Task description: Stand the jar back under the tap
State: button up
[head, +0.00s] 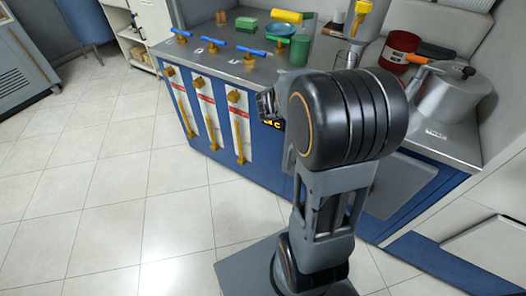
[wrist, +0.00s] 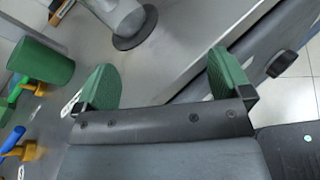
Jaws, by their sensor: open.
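A green cylinder (head: 300,50), which looks like the jar, stands on the grey counter near the blue-handled valves. It also shows at the left of the wrist view (wrist: 40,62). A yellow tap-like fitting (head: 360,10) sits on a pale metal column to its right; I cannot tell for certain that this is the tap. My gripper (wrist: 165,75) is open, with its two green fingers wide apart and nothing between them. It hangs by the counter's front edge, apart from the green cylinder. In the head view my arm hides most of the gripper.
Several blue-handled yellow valves (head: 252,52) line the grey counter (head: 225,65). A blue bowl (head: 281,30), a green block (head: 246,23) and a yellow roll (head: 286,16) lie behind. A red pot (head: 398,48) and a metal vessel (head: 440,95) stand right. The tiled floor (head: 90,170) is clear.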

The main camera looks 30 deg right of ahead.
jog(key=s+a+f+m+y, duration=0.1)
jog(key=s+a+m+y, duration=0.2)
jog(key=a+m+y, duration=0.2)
jog(key=s+a+f+m+t+y, duration=0.1)
jog(key=a+m+y, duration=0.4)
jog(key=a, duration=0.6)
jog(key=s+a+f+m+y, duration=0.3)
jog(key=s+a+m+y, duration=0.2)
jog(key=a, duration=0.4)
jog(key=shift+s+t, duration=0.35)
jog(key=shift+t, duration=0.05)
